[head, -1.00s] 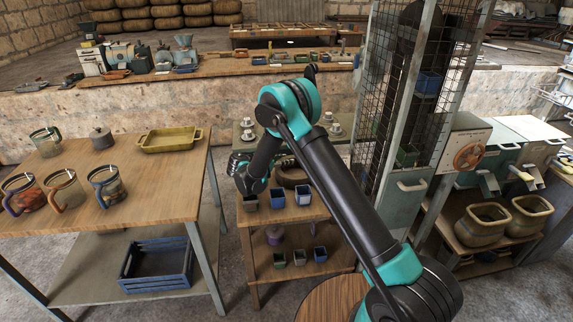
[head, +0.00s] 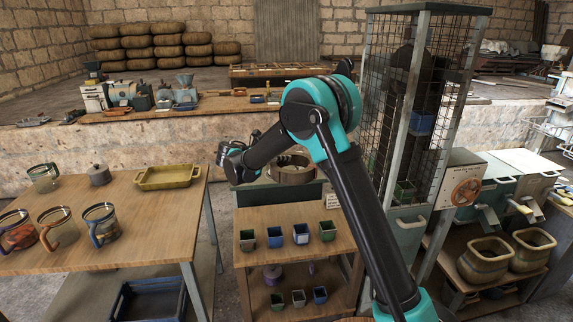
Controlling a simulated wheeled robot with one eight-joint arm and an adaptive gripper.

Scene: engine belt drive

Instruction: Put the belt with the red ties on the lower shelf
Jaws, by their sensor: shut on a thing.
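My gripper (head: 256,139) is at the far end of my bent arm, beyond the wrist, mostly hidden; its fingers are hard to make out. Red ties are too small to tell. The small table (head: 286,216) has a lower shelf (head: 332,312) with small pots and a purple object. The left table also has a shelf below.
Several small pots (head: 274,237) stand on the small table's top. Mugs (head: 101,224) and a yellow tray (head: 167,176) stand on the left table. A blue crate (head: 150,300) is below it. A wire-mesh cage (head: 385,110) rises close to the right of my arm.

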